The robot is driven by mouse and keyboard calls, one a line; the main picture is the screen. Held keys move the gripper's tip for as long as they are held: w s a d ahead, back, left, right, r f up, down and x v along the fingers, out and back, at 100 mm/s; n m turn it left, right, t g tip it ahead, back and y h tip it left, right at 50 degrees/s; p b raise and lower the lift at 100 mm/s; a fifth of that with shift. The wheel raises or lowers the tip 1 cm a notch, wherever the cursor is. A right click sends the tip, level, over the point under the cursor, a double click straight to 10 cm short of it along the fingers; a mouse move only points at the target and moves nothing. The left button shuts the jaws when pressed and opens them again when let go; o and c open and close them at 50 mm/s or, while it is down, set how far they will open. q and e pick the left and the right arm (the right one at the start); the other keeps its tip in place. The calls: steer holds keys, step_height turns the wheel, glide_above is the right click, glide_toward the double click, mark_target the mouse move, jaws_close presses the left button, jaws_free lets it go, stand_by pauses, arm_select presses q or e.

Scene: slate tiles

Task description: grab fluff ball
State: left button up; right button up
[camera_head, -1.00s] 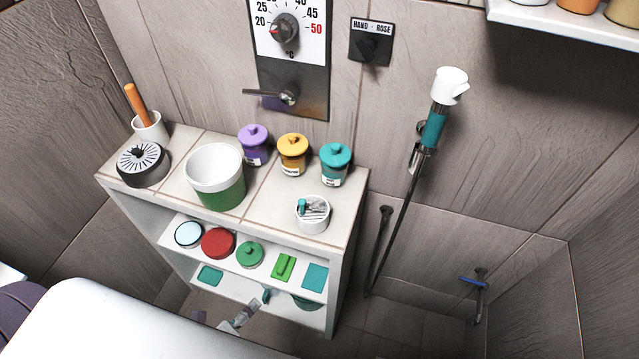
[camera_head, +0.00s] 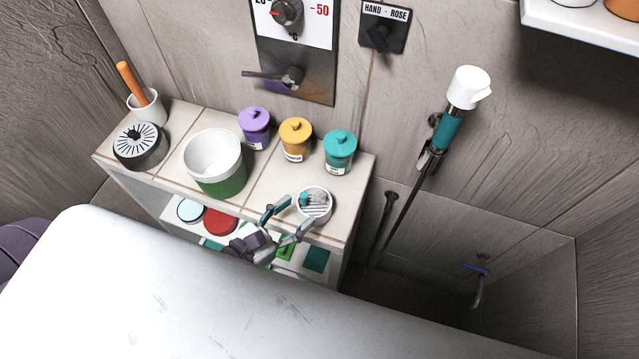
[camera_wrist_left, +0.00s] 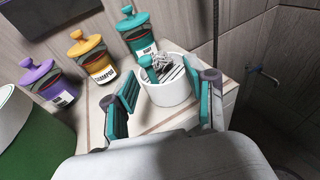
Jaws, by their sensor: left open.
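A small round white pot (camera_head: 313,217) stands at the right front of the shelf unit's top; it also shows in the wrist view (camera_wrist_left: 168,95). A pale grey, scribbly tuft (camera_wrist_left: 161,61), which looks like the fluff ball, shows in the pot beside a teal piece (camera_wrist_left: 149,66) and dark-striped contents. In the head view these are too small to tell apart clearly. My left gripper (camera_head: 295,214) is open and empty, with teal-padded fingers at the pot's near left side. In the left wrist view (camera_wrist_left: 165,88) the fingers appear either side of the pot; contact cannot be told.
Purple (camera_head: 255,130), yellow (camera_head: 296,141) and teal (camera_head: 340,153) lidded jars stand behind the pot. A green-and-white bucket (camera_head: 222,180) stands left. Lower shelves hold a red round item (camera_head: 220,221) and others. A shower handle (camera_head: 450,125) hangs right.

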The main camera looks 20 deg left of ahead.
mark_target(316, 199)
arm_select(q)
steer(key=x, duration=0.2)
steer(key=shift+w+d+p, duration=0.1)
steer(key=shift+w+p, duration=0.15)
steer(key=shift+p, duration=0.1)
steer(key=shift+w+d, duration=0.1)
steer(key=shift+w, duration=0.1)
steer(key=p+x, duration=0.1)
steer(key=x, duration=0.1)
steer(key=p+x, duration=0.1)
steer(key=x, duration=0.1)
steer(key=shift+w+d+r, duration=0.15)
steer(key=shift+w+r, duration=0.05)
steer(key=shift+w, duration=0.05)
steer(key=shift+w+f, duration=0.1)
steer(key=shift+w, duration=0.05)
steer(key=shift+f, duration=0.15)
steer(key=c, duration=0.7)
steer(key=shift+s+f, duration=0.1)
steer(key=shift+s, duration=0.1)
steer(key=shift+c, duration=0.5)
